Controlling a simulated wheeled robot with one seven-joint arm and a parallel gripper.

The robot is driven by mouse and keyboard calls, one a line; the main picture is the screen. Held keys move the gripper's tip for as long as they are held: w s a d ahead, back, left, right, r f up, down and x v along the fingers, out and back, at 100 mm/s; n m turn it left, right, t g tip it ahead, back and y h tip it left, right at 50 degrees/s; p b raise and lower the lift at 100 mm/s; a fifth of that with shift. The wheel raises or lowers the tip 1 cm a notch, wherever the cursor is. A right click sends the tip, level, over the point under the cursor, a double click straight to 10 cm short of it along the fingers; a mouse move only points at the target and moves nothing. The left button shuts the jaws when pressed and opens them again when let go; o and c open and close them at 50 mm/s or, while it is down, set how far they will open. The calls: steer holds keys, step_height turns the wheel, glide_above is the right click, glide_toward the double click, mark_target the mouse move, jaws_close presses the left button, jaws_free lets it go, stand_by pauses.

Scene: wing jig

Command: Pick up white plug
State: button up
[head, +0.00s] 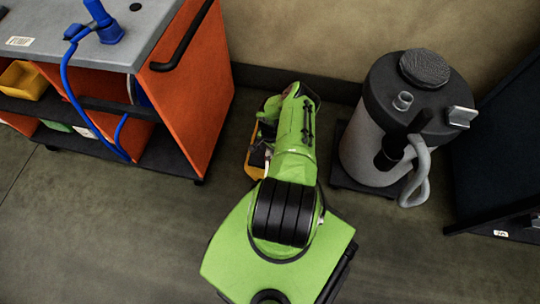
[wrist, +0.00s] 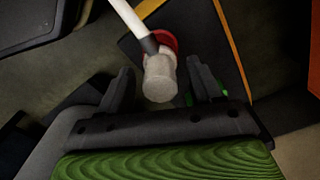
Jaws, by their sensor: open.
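The white plug (wrist: 160,78) is a pale, stubby cylinder in the middle of the wrist view. A dark grey collar and a white cable (wrist: 127,18) run up from it. A red round part (wrist: 168,40) shows just behind it. My gripper (wrist: 163,82) is open, with one dark finger on each side of the plug. Gaps show between the plug and both fingers. Whether the plug is at the depth of the fingertips is hard to tell. In the head view my green arm hides the plug and the fingers.
An orange cart (head: 190,95) with a grey top and a blue cable (head: 66,95) stands at left. A grey canister (head: 370,150) with a hose stands close right of my arm. A dark cabinet (head: 505,140) is at far right. The front left floor is clear.

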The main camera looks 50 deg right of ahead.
steer(key=shift+r, duration=0.1)
steer(key=c, duration=1.1)
step_height(320, 180, up, 10)
steer(key=p, duration=0.5)
steer(key=shift+r, duration=0.25)
steer(key=shift+r+p, duration=1.1)
steer(key=shift+r, duration=0.15)
